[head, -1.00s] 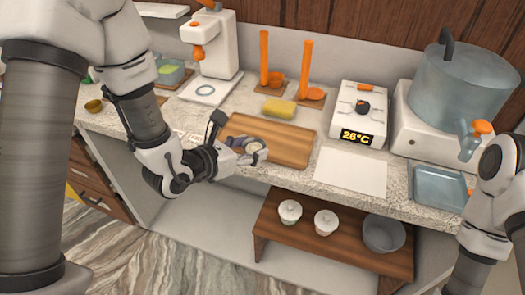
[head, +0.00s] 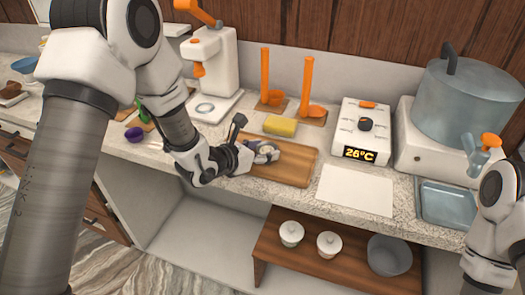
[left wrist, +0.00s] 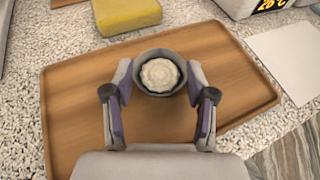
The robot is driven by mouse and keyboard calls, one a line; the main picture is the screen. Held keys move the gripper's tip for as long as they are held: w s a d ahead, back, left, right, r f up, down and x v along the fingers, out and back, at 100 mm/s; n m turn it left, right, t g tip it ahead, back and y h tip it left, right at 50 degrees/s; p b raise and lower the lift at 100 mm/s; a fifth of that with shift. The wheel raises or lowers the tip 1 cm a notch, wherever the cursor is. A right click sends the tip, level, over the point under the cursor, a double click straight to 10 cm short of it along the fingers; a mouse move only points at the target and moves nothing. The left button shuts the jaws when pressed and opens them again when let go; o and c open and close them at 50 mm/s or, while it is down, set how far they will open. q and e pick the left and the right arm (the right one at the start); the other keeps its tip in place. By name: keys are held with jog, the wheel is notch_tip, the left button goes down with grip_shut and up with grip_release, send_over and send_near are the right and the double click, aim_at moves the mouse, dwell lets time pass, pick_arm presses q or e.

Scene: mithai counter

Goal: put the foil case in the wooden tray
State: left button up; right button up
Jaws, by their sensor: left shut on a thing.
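The foil case (left wrist: 138,84) is a small grey round cup with a white ruffled sweet (left wrist: 160,74) in it. My left gripper (head: 268,153) is shut on it, with one finger on each side of the cup in the left wrist view. The wooden tray (head: 303,161) is a flat brown rectangle with a low rim, in the middle of the counter. It fills most of the left wrist view (left wrist: 235,85). The case is over the tray's left part in the head view; I cannot tell whether it touches the tray's floor. My right gripper is out of view.
A yellow sponge (head: 280,126) lies just behind the tray. A white sheet (head: 355,190) lies to its right, with a white display unit (head: 362,130) behind. A white machine (head: 210,65) stands at the back left, a large pot (head: 468,95) at the right. A shelf below holds lidded pots.

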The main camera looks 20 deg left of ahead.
pick_arm(q)
jog(key=shift+s+b, duration=0.1)
jog(key=shift+b, duration=0.25)
jog(key=o, duration=1.1)
jog(key=shift+c, duration=0.2)
